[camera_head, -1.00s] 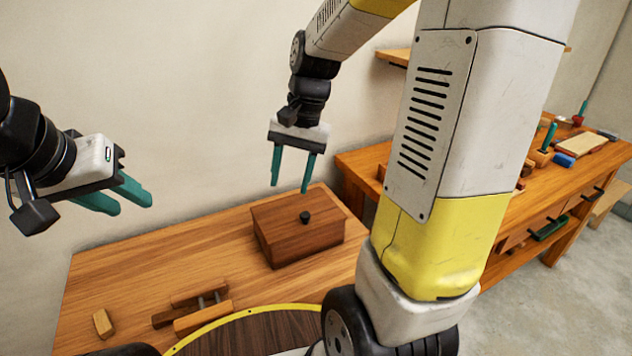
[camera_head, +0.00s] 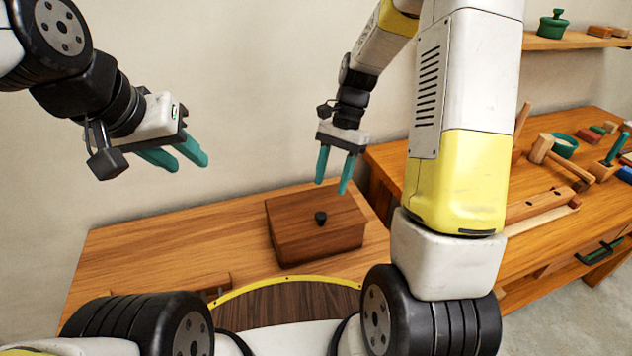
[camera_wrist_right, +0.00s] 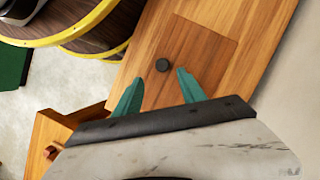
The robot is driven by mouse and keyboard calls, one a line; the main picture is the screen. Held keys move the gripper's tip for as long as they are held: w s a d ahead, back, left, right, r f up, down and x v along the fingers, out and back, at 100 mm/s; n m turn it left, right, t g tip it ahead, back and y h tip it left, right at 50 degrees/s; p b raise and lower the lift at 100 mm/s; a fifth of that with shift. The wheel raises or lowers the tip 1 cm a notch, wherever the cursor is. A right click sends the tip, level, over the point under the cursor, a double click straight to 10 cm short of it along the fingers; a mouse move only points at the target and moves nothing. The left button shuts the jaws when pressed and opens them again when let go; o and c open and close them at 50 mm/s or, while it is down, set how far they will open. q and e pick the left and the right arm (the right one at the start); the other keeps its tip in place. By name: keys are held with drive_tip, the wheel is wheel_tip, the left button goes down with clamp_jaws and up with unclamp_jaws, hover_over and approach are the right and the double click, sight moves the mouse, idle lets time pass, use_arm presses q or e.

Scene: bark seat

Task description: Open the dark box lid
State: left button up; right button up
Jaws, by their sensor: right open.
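The dark brown wooden box (camera_head: 312,238) stands on the light wooden table with its lid down. A small black knob (camera_head: 320,217) sits on the lid. My right gripper (camera_head: 333,188) is open and empty, with its teal fingers pointing down above the box, apart from it. In the right wrist view, the knob (camera_wrist_right: 162,65) shows beyond the gap between the fingers (camera_wrist_right: 160,86), with the box lid (camera_wrist_right: 205,60) around it. My left gripper (camera_head: 205,165) is up at the left, away from the box, with its two teal fingers apart and nothing between them.
The table (camera_head: 170,240) is mostly clear left of the box. A wooden clamp-like piece (camera_head: 205,285) lies partly hidden at its front. A workbench (camera_head: 590,215) with a mallet (camera_head: 545,150) and other tools stands at the right. A shelf (camera_head: 570,42) hangs above it.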

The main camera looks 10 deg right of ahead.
sight(322, 214)
drive_tip(key=x, duration=0.8)
drive_tip(key=shift+w+f, duration=0.15)
drive_tip(key=shift+w, duration=0.15)
clamp_jaws()
idle(1.2)
